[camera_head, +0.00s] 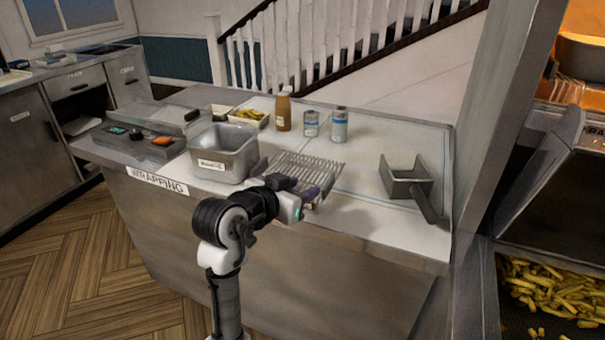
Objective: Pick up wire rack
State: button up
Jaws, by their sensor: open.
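The wire rack (308,167) is a grey metal grid on the wrapping counter, right of the deep metal bin. My gripper (308,194) is at the rack's near edge and looks open. My wrist hides part of the rack's near left side. I cannot tell whether the fingers touch the rack or stand around its edge.
The metal bin (222,161) stands close on the left. A brown bottle (283,113) and two cans (311,123) stand behind the rack. A metal scoop (407,183) lies to the right. The counter (360,215) is bare between rack and scoop. Fries (545,290) lie at far right.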

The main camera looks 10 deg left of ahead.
jog(key=p, duration=0.1)
send_near(331, 177)
jog(key=x, duration=0.3)
jog(key=shift+w+a+r, duration=0.15)
jog(key=shift+a, duration=0.1)
jog(key=p+x, duration=0.1)
jog(key=x, duration=0.1)
jog(key=p+x, duration=0.1)
jog(key=x, duration=0.1)
jog(key=shift+w+d, duration=0.1)
jog(key=shift+d, duration=0.4)
jog(key=shift+w+d+f, duration=0.15)
jog(key=shift+w+f, duration=0.2)
jog(key=shift+f, duration=0.05)
grip_shut()
